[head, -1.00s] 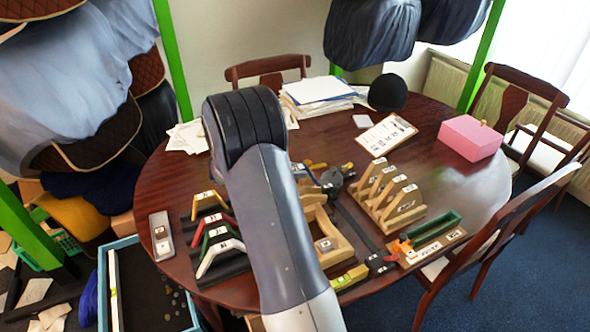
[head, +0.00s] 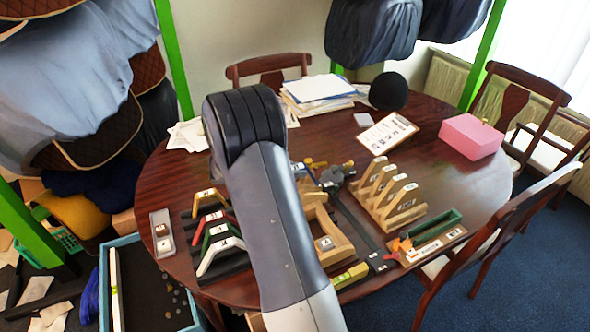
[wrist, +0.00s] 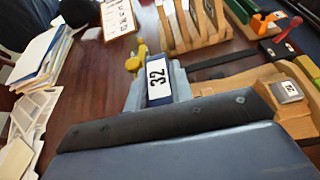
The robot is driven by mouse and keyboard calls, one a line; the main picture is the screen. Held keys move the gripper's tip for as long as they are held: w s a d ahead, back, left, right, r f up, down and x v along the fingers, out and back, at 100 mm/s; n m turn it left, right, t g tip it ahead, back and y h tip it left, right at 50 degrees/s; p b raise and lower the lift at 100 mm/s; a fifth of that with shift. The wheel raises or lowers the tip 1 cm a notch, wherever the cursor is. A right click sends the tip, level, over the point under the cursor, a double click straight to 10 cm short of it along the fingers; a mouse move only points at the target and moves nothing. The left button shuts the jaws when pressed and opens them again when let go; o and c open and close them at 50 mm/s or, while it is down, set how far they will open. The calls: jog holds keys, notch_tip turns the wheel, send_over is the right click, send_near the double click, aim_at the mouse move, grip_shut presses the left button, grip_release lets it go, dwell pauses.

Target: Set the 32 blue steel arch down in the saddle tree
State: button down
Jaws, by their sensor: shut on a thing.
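The blue steel arch (wrist: 180,84) shows in the wrist view, with a white label reading 32 on its face. My gripper (wrist: 165,118) is shut on it; the dark gripper body fills the lower part of that view and hides the arch's lower part. The wooden saddle tree (head: 341,240) stands on the table right of my forearm in the head view. In the head view my arm covers much of the gripper area, and I cannot tell the arch's height above the table.
A rack of coloured arches (head: 215,235) stands left of my arm. A slotted wooden stand (head: 393,196) and a green tray (head: 433,228) are to the right. A small labelled block (wrist: 287,91) sits at the tree. Papers (head: 320,90) and a pink box (head: 470,136) lie farther back.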

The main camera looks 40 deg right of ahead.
jog(key=shift+f+b, duration=0.75)
jog(key=shift+f, duration=0.4)
jog(key=shift+f, duration=0.25)
